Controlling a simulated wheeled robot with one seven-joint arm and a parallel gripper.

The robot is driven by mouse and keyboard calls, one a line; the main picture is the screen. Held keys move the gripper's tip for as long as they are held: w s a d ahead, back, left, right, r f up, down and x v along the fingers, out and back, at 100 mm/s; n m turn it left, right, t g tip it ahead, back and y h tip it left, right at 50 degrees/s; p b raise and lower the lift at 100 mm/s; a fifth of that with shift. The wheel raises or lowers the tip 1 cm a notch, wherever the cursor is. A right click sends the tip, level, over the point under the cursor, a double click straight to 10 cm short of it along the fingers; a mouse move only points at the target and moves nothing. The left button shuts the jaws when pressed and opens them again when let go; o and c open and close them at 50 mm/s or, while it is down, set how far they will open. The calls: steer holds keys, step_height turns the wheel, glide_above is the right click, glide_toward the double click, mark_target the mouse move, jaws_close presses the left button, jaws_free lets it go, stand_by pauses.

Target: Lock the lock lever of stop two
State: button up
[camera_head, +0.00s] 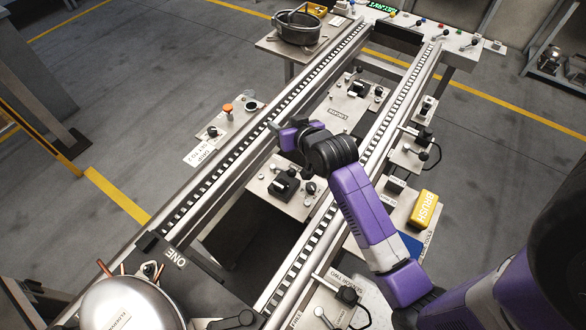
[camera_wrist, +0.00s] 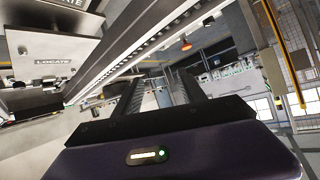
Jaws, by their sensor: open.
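My gripper (camera_head: 274,127) is at the end of my purple arm, over the left rail in the head view. In the wrist view its two dark fingers (camera_wrist: 158,80) stand apart with nothing between them. A lever with a round knob (camera_head: 319,312) is at the bottom, near a label ending in TWO (camera_head: 347,281). Another lever with a black looped handle (camera_head: 433,152) sits on a plate outside the right rail. I cannot tell for certain which lever belongs to stop two, or whether it is locked. My gripper is apart from both levers.
Two long roller rails (camera_head: 240,155) run away from me. Between them are a LOCATE plate (camera_head: 338,114) and a fixture (camera_head: 284,186). An orange knob (camera_head: 228,108) stands left. A pallet marked ONE (camera_head: 174,257) carries a silver compressor (camera_head: 130,305). A yellow BRUSH block (camera_head: 424,208) is right.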

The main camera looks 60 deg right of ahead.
steer(key=w+d+f+m+g+y, duration=0.2)
steer(key=d+g+y, duration=0.1)
steer(key=d+g, duration=0.15)
steer(key=m+g+y, duration=0.1)
steer(key=g+y, duration=0.3)
steer(key=g, duration=0.1)
glide_above(292, 170)
steer(key=s, duration=0.2)
step_height(292, 170, down, 6)
steer(key=r, duration=0.1)
steer(key=shift+t, duration=0.25)
steer(key=shift+w+f, duration=0.25)
steer(key=shift+f, duration=1.1)
steer(key=shift+w+f, duration=0.3)
steer(key=shift+f, duration=1.05)
steer(key=shift+w+f, duration=0.25)
steer(key=shift+f, duration=1.1)
jaws_close()
steer(key=shift+w+d+r, duration=0.15)
steer(key=shift+r, duration=0.05)
